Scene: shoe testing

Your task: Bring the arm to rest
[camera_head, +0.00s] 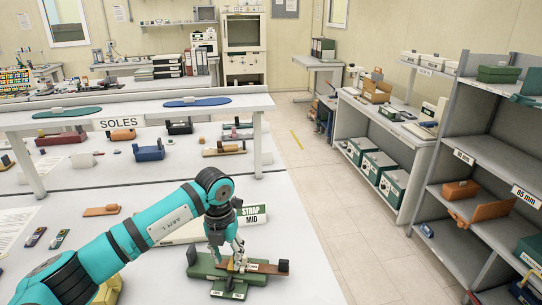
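My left arm (140,235), turquoise with black joints, reaches in from the lower left over the front table. My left gripper (236,264) points down at a green fixture (203,268). Its fingertips are at a small pale piece on a brown strip (265,267) lying across the fixture. The fingers are too small to tell whether they are shut on the piece or stand around it. My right gripper is not in view.
A sign reading STRAP MID (251,215) stands behind my wrist. A raised shelf marked SOLES (70,122) holds flat soles. A brown strip (101,210) lies at left on the table. Grey shelving (478,152) stands at right, with clear floor (335,215) between.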

